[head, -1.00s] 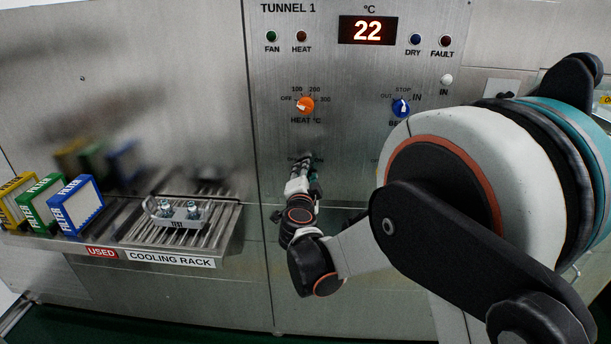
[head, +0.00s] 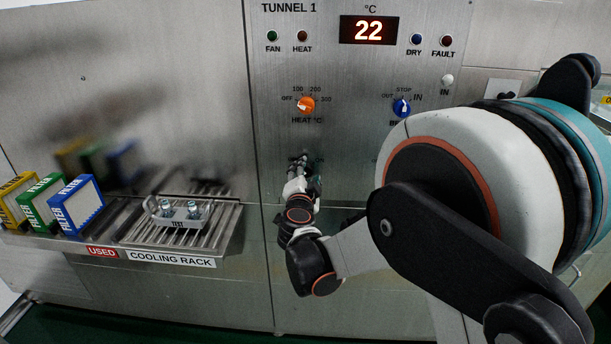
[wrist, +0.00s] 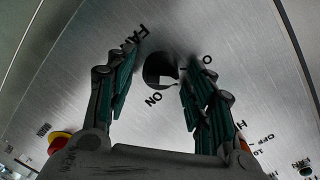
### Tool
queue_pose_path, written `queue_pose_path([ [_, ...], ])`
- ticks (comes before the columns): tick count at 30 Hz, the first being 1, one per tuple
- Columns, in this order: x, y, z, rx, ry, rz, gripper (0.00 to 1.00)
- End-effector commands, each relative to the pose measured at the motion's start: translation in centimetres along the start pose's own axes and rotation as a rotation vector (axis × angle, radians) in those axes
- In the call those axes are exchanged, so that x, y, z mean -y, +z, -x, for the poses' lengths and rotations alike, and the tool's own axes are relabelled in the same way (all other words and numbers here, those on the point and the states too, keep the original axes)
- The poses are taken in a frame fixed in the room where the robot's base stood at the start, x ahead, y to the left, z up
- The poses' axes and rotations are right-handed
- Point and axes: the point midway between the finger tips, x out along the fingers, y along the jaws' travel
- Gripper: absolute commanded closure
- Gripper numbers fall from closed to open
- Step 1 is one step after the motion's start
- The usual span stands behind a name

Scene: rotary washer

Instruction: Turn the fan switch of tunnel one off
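The fan switch (wrist: 157,68) is a dark round knob on the steel panel, with a pale mark at its lower right in the wrist view. The labels FAN and ON and a partly hidden label starting with O surround it. My gripper (wrist: 159,66) is open, with its teal-padded fingers on either side of the knob and a gap showing at each side. Whether the tips touch the panel is unclear. In the head view my gripper (head: 302,165) hides the switch. The green FAN lamp (head: 271,36) looks dark.
The orange heat knob (head: 306,105) is above my gripper, and a blue knob (head: 401,107) is to the right. The cooling rack (head: 215,243) juts out at left, with a metal test piece (head: 178,212) and filter boxes (head: 75,205). A red button (wrist: 60,141) shows in the wrist view.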

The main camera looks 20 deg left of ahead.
Motion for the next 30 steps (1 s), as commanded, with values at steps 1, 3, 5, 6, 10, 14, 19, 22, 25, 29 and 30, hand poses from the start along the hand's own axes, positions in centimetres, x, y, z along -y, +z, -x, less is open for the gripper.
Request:
queue_pose_path([
  [1, 0.0, 0.0, 0.0, 0.0, 0.0, 0.0, 0.48],
  [3, 0.0, 0.0, 0.0, 0.0, 0.0, 0.0, 0.48],
  [5, 0.0, 0.0, 0.0, 0.0, 0.0, 0.0, 0.48],
  [6, 0.0, 0.0, 0.0, 0.0, 0.0, 0.0, 0.48],
  [10, 0.0, 0.0, 0.2, 0.0, 0.0, 0.0, 0.48],
  [14, 0.1, 0.0, 1.6, 0.001, -0.001, 0.0, 0.48],
  [19, 0.1, 0.1, 4.9, 0.002, -0.001, -0.001, 0.48],
  [22, 0.1, 0.1, 7.0, 0.002, -0.001, -0.001, 0.48],
  [25, 0.0, 0.0, 8.9, 0.002, -0.001, 0.0, 0.48],
  [29, 0.0, 0.1, 10.7, 0.001, -0.001, 0.001, 0.48],
  [30, 0.0, 0.1, 11.1, 0.001, -0.001, 0.001, 0.48],
])
